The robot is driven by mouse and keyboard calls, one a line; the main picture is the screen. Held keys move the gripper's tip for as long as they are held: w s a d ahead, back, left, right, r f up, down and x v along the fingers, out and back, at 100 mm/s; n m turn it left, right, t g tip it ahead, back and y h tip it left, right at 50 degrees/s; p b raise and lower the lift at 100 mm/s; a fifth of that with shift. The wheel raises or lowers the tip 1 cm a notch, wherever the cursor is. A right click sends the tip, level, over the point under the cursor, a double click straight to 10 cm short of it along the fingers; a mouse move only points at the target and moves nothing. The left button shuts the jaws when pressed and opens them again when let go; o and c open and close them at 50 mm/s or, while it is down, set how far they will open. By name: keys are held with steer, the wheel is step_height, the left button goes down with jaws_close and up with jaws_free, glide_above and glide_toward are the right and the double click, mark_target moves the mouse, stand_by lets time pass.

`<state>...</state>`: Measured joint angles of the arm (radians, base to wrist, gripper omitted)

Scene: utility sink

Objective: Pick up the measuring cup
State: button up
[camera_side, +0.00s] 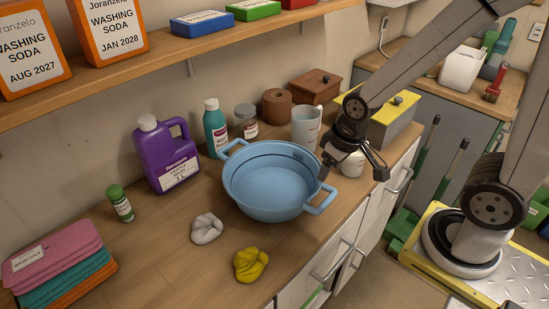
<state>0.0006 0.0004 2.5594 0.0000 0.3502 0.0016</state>
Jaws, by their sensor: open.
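A pale translucent cup (306,128), which looks like the measuring cup, stands upright on the wooden counter behind the blue basin. It has a faint mark on its side. My gripper (352,169) is to the right of this cup, near the basin's right rim. Its two fingers are spread apart and nothing is seen held. A small white rounded container (350,165) shows below and between the fingers, partly hidden by my gripper. I cannot tell whether the fingers touch it.
The blue basin (268,187) with handles is left of my gripper. A brown roll (277,106), a lidded jar (245,121), a wooden box (315,87) and a yellow-topped grey box (396,120) stand nearby. Clear counter lies front left, around the cloths (250,265).

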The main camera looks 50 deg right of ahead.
steer(key=w+d+f+m+g, duration=0.1)
steer(key=d+m, duration=0.5)
steer(key=d, duration=0.2)
steer(key=w+d+f+m, duration=0.1)
steer(key=d+f+m, duration=0.1)
steer(key=d+m, duration=0.5)
steer(key=w+d+f+m+g, duration=0.1)
steer(key=d+f+m, duration=0.1)
steer(key=d+m, duration=0.5)
steer(key=shift+w+d+f+g, duration=0.1)
steer(key=shift+w+d+g, duration=0.05)
steer(key=shift+d, duration=1)
steer(key=shift+w+d+f+g, duration=0.1)
steer(key=shift+w+d+g, duration=0.05)
steer(key=shift+d, duration=0.95)
steer(key=shift+f, duration=1.25)
steer(key=shift+f, duration=0.1)
steer(key=shift+f, duration=2.5)
jaws_close()
